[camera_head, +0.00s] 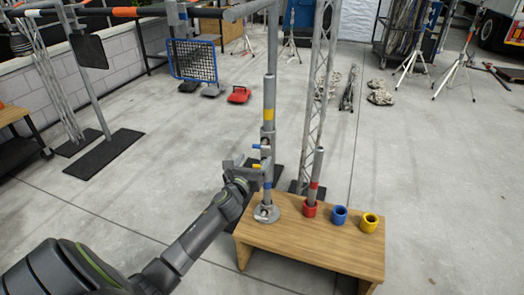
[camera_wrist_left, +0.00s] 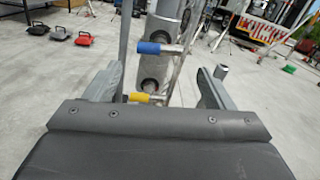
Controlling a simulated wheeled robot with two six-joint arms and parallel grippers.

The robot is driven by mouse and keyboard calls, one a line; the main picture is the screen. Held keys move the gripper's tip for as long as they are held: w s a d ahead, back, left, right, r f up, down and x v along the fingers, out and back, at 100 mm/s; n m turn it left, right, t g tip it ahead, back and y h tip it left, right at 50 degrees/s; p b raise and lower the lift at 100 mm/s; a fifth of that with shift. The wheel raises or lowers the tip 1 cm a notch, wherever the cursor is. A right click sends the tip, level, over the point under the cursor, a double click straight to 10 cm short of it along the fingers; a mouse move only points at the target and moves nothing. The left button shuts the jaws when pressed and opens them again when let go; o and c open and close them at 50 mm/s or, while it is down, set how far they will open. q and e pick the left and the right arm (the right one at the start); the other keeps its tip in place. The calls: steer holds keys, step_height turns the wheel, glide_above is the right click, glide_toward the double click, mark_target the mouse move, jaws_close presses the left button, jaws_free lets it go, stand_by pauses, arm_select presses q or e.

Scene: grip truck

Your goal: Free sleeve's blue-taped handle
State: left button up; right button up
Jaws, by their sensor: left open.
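A grey upright post (camera_head: 269,92) stands on a round base at the left end of the wooden table. A sleeve on it carries a blue-taped handle (camera_head: 257,146) and, lower, a yellow-taped handle (camera_head: 257,166). In the left wrist view the blue-taped handle (camera_wrist_left: 150,48) juts sideways from the sleeve (camera_wrist_left: 160,30), with the yellow-taped handle (camera_wrist_left: 140,97) below it. My left gripper (camera_head: 243,170) is beside the post at about the yellow handle's height. Its fingers (camera_wrist_left: 158,85) are spread, with the handles showing between them. I cannot tell whether they touch anything.
The wooden table (camera_head: 310,243) also bears a red cup (camera_head: 309,209) with a grey tube (camera_head: 317,172) upright in it, a blue cup (camera_head: 339,215) and a yellow cup (camera_head: 369,222). A lattice truss (camera_head: 318,85) rises behind. Open floor lies right of the table.

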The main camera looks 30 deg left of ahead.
mark_target(262, 148)
arm_select(q)
steer(key=shift+b+x, duration=0.85)
steer(key=shift+x, duration=2.95)
arm_select(e)
steer(key=shift+w+a+r, duration=0.2)
steer(key=shift+w+r, duration=0.15)
steer(key=shift+r, duration=0.4)
steer(key=shift+w+a+r, duration=0.2)
steer(key=shift+w+r, duration=0.1)
steer(key=shift+r, duration=0.45)
steer(key=shift+w+a+r, duration=0.2)
steer(key=shift+w+r, duration=0.15)
steer(key=shift+r, duration=0.4)
arm_select(q)
steer(key=c, duration=1)
